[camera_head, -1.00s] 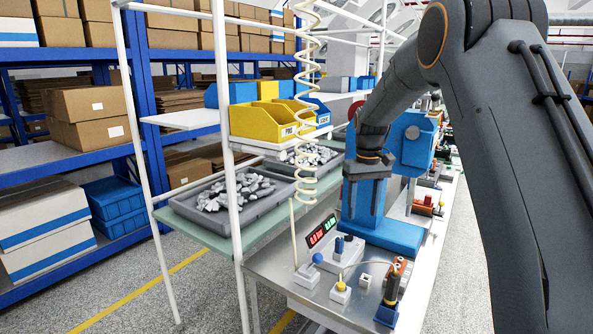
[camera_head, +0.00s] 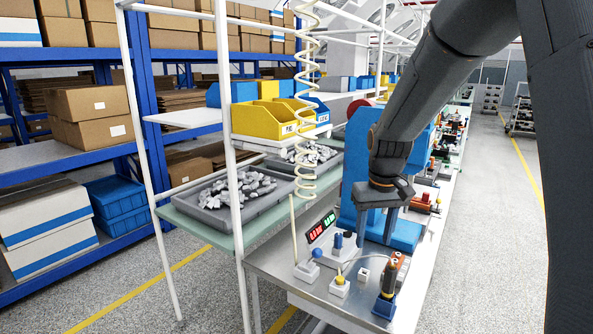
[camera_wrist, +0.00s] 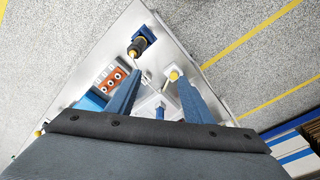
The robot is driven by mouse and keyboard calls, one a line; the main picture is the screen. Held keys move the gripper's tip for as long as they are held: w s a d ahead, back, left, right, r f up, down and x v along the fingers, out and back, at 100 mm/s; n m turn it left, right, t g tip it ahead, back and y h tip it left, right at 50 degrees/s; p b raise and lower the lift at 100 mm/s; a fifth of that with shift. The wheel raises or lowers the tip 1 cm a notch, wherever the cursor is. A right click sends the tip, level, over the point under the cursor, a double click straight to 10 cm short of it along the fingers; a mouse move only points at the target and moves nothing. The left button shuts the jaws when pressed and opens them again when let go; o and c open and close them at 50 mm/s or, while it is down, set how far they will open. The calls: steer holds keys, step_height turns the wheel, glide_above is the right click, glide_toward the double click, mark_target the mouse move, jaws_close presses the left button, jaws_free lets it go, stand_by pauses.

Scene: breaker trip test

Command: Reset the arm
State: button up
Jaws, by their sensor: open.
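My gripper (camera_head: 376,236) is open and empty, pointing down over the metal bench beside a large blue machine. In the wrist view its two blue fingers (camera_wrist: 158,84) stand apart above the bench items. A white block with a blue top (camera_head: 342,244) stands left of the gripper in the head view, below a red and green display (camera_head: 323,228). In front are a yellow knob on a white base (camera_head: 340,281), also in the wrist view (camera_wrist: 173,75), and a blue knob on a white base (camera_head: 310,265).
A black and orange tool (camera_head: 390,275) stands upright in a blue holder near the front edge. The wrist view shows an orange block with several round sockets (camera_wrist: 112,78). A white post and coiled cable stand at left. The aisle at right is clear.

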steer(key=s+f+m+t, duration=0.1)
steer(key=s+f, duration=0.1)
steer(key=s, duration=0.8)
steer(key=s+f, duration=0.2)
steer(key=s, duration=0.7)
step_height(320, 180, down, 11)
steer(key=g+b, duration=0.1)
steer(key=b, duration=0.9)
steer(key=shift+f, duration=0.15)
